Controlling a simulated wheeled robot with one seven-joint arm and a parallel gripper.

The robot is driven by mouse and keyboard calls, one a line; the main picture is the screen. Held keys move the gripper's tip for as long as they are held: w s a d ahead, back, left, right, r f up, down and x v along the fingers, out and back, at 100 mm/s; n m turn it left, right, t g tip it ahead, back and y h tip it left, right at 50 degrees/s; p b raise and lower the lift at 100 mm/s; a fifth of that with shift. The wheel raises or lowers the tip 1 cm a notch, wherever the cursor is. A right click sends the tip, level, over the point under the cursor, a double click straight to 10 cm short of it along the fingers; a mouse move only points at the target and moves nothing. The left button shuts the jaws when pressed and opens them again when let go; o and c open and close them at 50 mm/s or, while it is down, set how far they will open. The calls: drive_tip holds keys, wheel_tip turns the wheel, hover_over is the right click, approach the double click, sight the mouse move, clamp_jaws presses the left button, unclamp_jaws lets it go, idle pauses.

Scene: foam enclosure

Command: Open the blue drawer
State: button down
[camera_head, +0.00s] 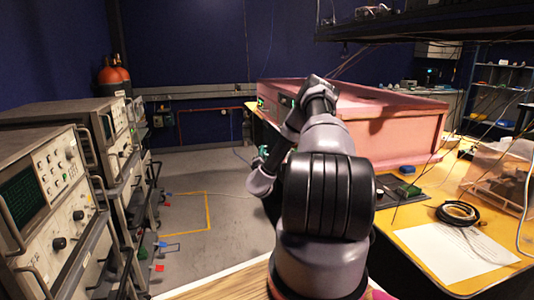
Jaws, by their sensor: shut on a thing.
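My arm fills the middle of the head view, with its grey links bent over behind the large black joint. The far end of the arm bends down at the left of that joint. My gripper's fingers cannot be made out; they are out of sight behind or below my own arm. No blue drawer can be made out in this view, and whatever the fingers touch is hidden.
A long pink box (404,131) lies on a yellow bench (408,223) at the right. Grey instrument racks (57,177) line the left. A wooden surface (225,283) is at the bottom. The grey floor (185,181) between is mostly open.

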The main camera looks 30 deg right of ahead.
drive_tip(key=shift+f, duration=0.1)
drive_tip(key=c, duration=0.9)
unclamp_jaws()
drive_tip(key=shift+v, duration=5.45)
